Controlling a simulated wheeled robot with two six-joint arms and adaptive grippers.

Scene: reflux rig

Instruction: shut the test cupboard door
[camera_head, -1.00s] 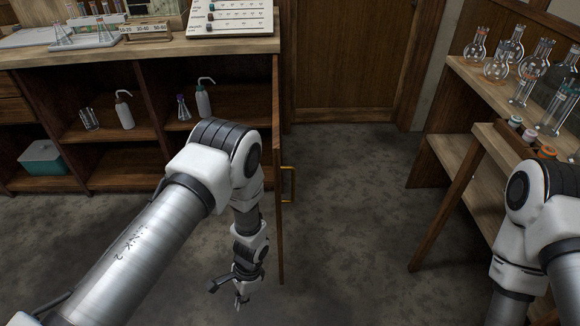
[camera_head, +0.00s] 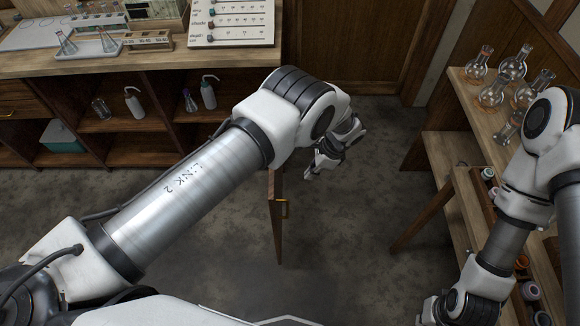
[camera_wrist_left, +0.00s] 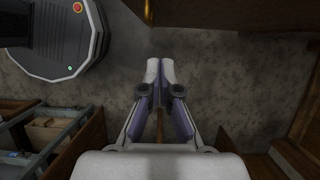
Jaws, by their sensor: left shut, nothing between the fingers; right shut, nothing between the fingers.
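The cupboard door (camera_head: 277,222) stands open, swung out from the cupboard and seen almost edge-on in the head view. My left arm hides its upper part and hinge side. Its brass handle (camera_head: 286,208) is on the right-hand face; brass also shows at the top of the left wrist view (camera_wrist_left: 149,12). My left gripper (camera_head: 309,174) is shut and empty, to the right of the door, on the handle side, with a gap between. Its closed fingers show in the left wrist view (camera_wrist_left: 160,66). My right gripper (camera_head: 428,312) is low at the bottom edge, shut, partly cut off.
The cupboard shelves hold wash bottles (camera_head: 134,103) and a teal box (camera_head: 61,137). A glassware rack and sign stand on the worktop (camera_head: 110,65). A wooden bench with flasks (camera_head: 492,92) is at the right. Bare floor (camera_head: 370,150) lies between door and bench.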

